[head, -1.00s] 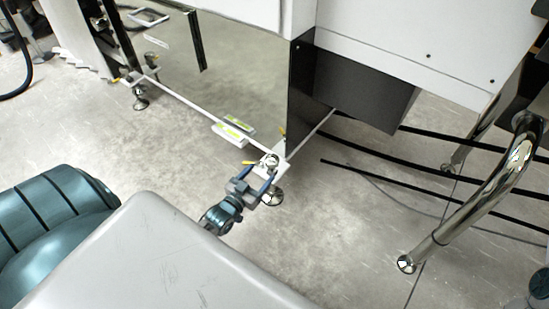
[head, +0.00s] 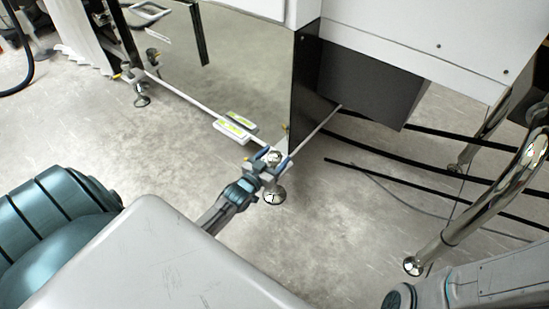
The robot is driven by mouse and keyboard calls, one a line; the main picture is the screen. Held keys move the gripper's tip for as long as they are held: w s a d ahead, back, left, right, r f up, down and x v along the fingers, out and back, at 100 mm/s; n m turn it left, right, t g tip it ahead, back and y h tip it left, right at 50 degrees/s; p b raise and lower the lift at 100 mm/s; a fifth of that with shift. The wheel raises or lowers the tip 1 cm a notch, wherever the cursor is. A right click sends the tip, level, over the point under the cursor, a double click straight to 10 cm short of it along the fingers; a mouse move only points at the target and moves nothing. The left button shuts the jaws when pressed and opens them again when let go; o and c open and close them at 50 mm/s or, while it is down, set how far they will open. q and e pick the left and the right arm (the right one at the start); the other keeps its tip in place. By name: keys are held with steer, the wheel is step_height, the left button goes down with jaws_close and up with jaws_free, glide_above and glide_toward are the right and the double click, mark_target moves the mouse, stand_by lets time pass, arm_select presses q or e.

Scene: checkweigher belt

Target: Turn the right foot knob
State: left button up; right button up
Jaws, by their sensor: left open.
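The right foot knob (head: 274,157) is a small shiny round knob at the lower corner of the machine's mirror-like panel. Its round steel foot (head: 273,196) stands on the floor below it. My left gripper (head: 276,158) is open, with its blue-tipped fingers on either side of the knob. I cannot tell whether the fingers touch it. The gripper hides part of the post between knob and foot. My right gripper is out of the picture.
Another machine foot (head: 141,100) stands at the far left. A white and green strip (head: 232,131) lies along the panel's lower edge. A chrome leg (head: 490,205) and black cables (head: 420,185) are at the right. Open floor lies left of the foot.

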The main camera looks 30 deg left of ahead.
arm_select(q)
steer(key=shift+w, duration=0.15)
steer(key=shift+c, duration=0.3)
steer(key=c, duration=0.9)
